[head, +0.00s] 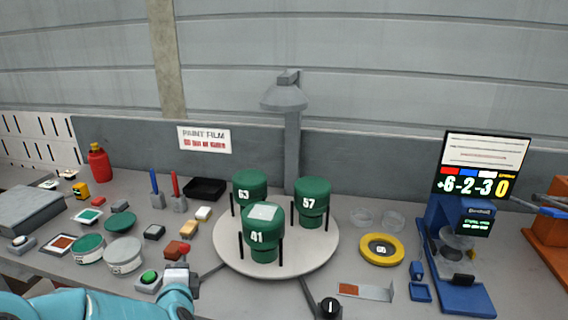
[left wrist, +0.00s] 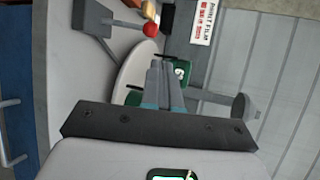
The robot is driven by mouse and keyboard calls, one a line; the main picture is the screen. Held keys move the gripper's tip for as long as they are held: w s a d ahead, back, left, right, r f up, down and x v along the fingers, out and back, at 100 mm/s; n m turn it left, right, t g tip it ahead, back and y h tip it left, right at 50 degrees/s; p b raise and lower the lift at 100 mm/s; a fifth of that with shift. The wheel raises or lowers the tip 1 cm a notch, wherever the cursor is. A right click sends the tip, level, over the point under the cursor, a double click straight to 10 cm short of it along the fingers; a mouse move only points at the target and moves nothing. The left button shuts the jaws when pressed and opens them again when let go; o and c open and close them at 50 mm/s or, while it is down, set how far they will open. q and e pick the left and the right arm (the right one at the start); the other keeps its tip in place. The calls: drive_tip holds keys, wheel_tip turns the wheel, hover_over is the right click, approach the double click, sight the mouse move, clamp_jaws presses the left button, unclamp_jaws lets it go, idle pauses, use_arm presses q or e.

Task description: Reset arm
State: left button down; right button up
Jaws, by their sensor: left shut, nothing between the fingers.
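My left arm comes in teal at the bottom left of the head view. Its gripper (head: 178,276) is beside the green button box (head: 148,281), left of the white round turntable (head: 225,250). In the left wrist view the fingers of my left gripper (left wrist: 164,75) are together, with nothing between them. They point towards the turntable (left wrist: 134,72) and overlap a green cylinder. My right gripper does not show.
Green cylinders numbered 63 (head: 249,188), 57 (head: 312,199) and 41 (head: 264,237) stand on the turntable. A yellow ring (head: 382,250) and a blue stand (head: 460,290) are to the right. Pots, blocks and a black tray (head: 205,188) crowd the left.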

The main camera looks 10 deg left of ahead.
use_arm(q)
drive_tip(key=s+d+f+g+h, duration=0.2)
drive_tip(key=s+d+f, duration=0.1)
drive_tip(key=f, duration=0.5)
drive_tip(key=s+d+f+g+h, duration=0.1)
drive_tip(key=s+d+f, duration=0.2)
drive_tip(key=f, duration=0.4)
drive_tip(key=s+d+f+g+h, duration=0.2)
drive_tip(key=s+d+f, duration=0.1)
drive_tip(key=f, duration=0.5)
drive_tip(key=s+d+f+n+g+h, duration=0.1)
drive_tip(key=s+d+f+n+g, duration=0.1)
drive_tip(key=s+n, duration=0.3)
drive_tip(key=s+d+f+n+g+h, duration=0.2)
drive_tip(key=s+d+n, duration=0.3)
drive_tip(key=s, duration=0.3)
drive_tip(key=s+d+f+n+g+h, duration=0.1)
drive_tip(key=s+d+f+n+g, duration=0.2)
drive_tip(key=s+n, duration=0.3)
drive_tip(key=shift+s+d+f+n+g+h, duration=0.3)
drive_tip(key=shift+s+n+g+h, duration=0.1)
drive_tip(key=shift+n, duration=0.1)
